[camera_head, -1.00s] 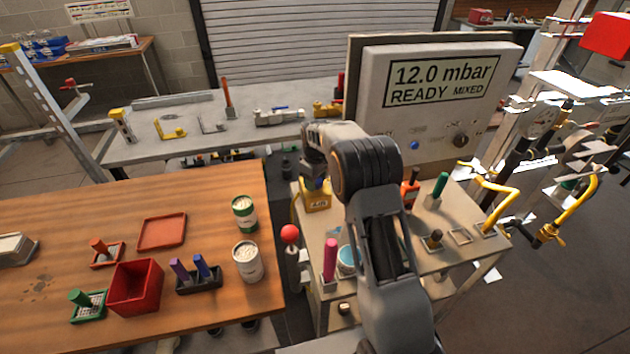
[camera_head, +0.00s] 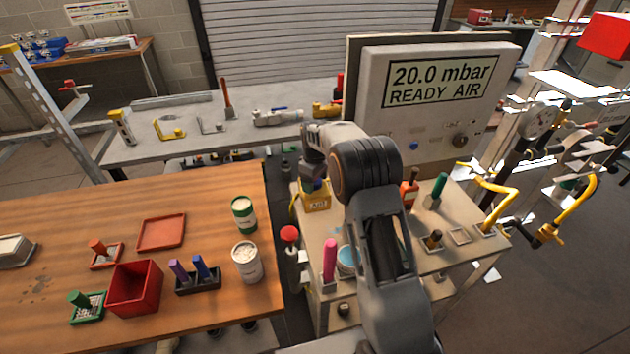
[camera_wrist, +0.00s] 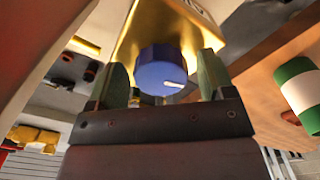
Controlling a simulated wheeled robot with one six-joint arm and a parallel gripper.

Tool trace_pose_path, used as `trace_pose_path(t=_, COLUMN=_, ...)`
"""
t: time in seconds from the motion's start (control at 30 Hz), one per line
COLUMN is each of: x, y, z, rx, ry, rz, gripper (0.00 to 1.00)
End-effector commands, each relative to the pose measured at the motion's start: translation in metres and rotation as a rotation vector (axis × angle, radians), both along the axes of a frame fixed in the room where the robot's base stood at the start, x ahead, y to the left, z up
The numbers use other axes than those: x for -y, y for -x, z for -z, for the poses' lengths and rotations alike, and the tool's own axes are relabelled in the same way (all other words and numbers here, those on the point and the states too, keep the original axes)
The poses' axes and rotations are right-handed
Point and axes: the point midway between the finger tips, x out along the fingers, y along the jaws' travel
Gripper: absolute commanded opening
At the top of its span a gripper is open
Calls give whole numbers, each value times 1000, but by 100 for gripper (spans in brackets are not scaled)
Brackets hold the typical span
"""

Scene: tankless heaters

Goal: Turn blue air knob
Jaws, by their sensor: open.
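The blue air knob (camera_wrist: 160,72) sits on the face of a yellow box in the wrist view. Its white pointer mark points to the right and slightly down in that picture. My gripper (camera_wrist: 163,80) is open, with one greenish finger on each side of the knob; I cannot tell if either finger touches it. In the head view, the yellow box (camera_head: 316,203) with an AIR label stands on the cart below my wrist, and the knob is mostly hidden there. The display panel (camera_head: 440,82) behind reads 20.0 mbar, READY AIR.
The cart (camera_head: 400,262) also carries a pink cylinder (camera_head: 330,260), a green-handled item (camera_head: 438,188) and a red bottle (camera_head: 409,190). A red-topped post (camera_head: 289,234) stands at its left edge. A wooden table (camera_head: 60,230) with trays and tins is at left.

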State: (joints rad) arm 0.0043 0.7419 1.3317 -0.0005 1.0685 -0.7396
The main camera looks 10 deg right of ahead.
Motion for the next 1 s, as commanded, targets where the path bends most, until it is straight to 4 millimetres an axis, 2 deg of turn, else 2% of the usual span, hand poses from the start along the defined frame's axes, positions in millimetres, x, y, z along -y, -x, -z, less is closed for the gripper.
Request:
trace_pose_path(t=0.13, x=0, y=0, z=-3, rx=1, ry=0, rz=0, gripper=75)
trace_pose_path(t=0.27, x=0, y=-1, z=-17, rx=4, ry=-1, rz=0, gripper=75)
trace_pose_path(t=0.7, x=1, y=-1, z=-104, rx=3, ry=0, rz=1, gripper=75)
trace_pose_path(t=1.0, x=1, y=0, z=-134, rx=1, ry=0, rz=1, gripper=75)
